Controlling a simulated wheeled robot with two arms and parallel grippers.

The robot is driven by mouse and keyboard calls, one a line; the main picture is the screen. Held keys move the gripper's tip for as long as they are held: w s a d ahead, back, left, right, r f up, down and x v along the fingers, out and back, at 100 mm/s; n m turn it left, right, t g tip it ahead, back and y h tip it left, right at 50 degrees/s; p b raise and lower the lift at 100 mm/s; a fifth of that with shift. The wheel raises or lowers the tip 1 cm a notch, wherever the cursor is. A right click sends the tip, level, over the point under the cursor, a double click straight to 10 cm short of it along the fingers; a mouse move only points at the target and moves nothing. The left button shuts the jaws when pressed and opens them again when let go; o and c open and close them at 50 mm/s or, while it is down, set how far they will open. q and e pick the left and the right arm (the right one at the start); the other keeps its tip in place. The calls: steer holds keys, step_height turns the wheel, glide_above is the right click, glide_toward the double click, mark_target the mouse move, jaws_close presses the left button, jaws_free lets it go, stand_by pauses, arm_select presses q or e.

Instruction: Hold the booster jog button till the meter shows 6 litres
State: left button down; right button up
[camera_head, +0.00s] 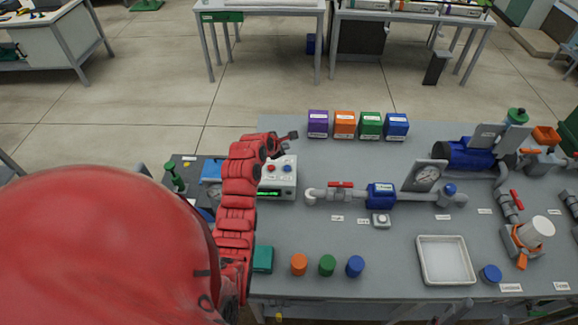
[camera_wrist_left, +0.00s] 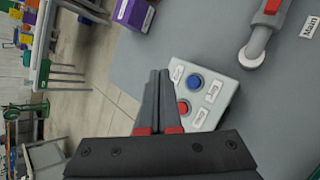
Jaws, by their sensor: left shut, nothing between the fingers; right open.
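A pale control box (camera_head: 278,188) stands beside my left forearm, with a red button (camera_head: 272,168), a blue button (camera_head: 287,169) and a lit green display (camera_head: 270,193) too small to read. In the left wrist view the blue button (camera_wrist_left: 193,82) and red button (camera_wrist_left: 182,106) both show; their labels are unreadable. My left gripper (camera_head: 287,142) is at the box's far edge. Its fingers (camera_wrist_left: 160,74) are shut, empty, and appear beside the buttons; contact cannot be told. A blue inline meter (camera_head: 381,196) sits on the grey pipe. My right gripper is out of view.
Purple, orange, green and blue boxes (camera_head: 344,124) line the back edge. A white tray (camera_head: 445,279) and coloured caps (camera_head: 327,265) are in front.

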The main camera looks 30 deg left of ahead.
arm_select(q)
steer(key=shift+f, duration=0.1)
steer(key=b, duration=0.6)
glide_above(285, 170)
step_height(285, 170, down, 7)
steer(key=shift+r, duration=0.1)
steer(key=shift+f, duration=0.85)
steer(key=shift+f, duration=0.25)
stand_by(0.9)
steer(key=shift+f, duration=0.15)
steer(key=shift+f, duration=0.45)
stand_by(4.2)
